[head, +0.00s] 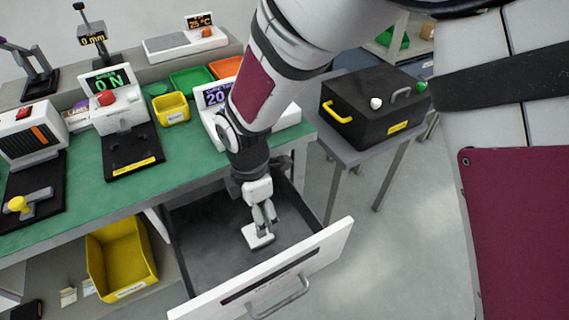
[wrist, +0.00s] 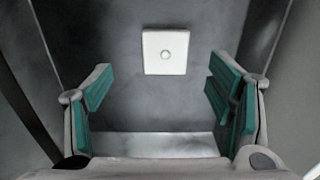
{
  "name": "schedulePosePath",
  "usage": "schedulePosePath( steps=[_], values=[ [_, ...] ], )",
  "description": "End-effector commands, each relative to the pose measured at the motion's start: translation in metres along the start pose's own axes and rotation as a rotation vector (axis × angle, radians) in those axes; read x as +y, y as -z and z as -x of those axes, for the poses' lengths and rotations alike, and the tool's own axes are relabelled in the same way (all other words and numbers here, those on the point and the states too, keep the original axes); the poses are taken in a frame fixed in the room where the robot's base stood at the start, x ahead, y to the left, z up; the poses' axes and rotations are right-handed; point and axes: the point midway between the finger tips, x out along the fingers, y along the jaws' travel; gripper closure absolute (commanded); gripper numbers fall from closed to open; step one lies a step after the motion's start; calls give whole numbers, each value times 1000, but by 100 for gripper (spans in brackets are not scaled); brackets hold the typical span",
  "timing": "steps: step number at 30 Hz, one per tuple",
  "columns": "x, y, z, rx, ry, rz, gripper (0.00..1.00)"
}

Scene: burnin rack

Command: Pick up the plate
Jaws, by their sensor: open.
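The plate (wrist: 164,60) is a small white square with a round knob in its middle. It lies on the dark floor of the open drawer (head: 200,222); in the head view the plate (head: 257,238) shows just below my gripper (head: 265,220). My gripper reaches down into the drawer. In the wrist view my gripper (wrist: 160,82) is open and empty, with a green-padded finger at each side. The plate shows beyond the fingertips, roughly centred between them, and nothing is held. In the head view my gripper partly covers the plate.
The drawer's white front (head: 320,250) with its handle, and its side walls, surround my gripper. The green bench top (head: 60,205) above holds several instruments. A yellow bin (head: 122,262) stands left of the drawer. A black box (head: 372,105) sits on a small grey table at right.

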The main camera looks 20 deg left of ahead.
Motion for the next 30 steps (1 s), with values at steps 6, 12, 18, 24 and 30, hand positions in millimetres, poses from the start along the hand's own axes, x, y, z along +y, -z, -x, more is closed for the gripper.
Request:
schedulePosePath(
  steps=[6,12,18,24,30],
  values=[
    [0,0,-22,0,0,-1,25],
    [-3,2,-33,-1,1,1,25],
    [-8,6,-62,-1,2,-2,25],
    [-7,7,-75,0,-1,-1,25],
    [-7,7,-74,0,-1,-2,36]
  ],
)
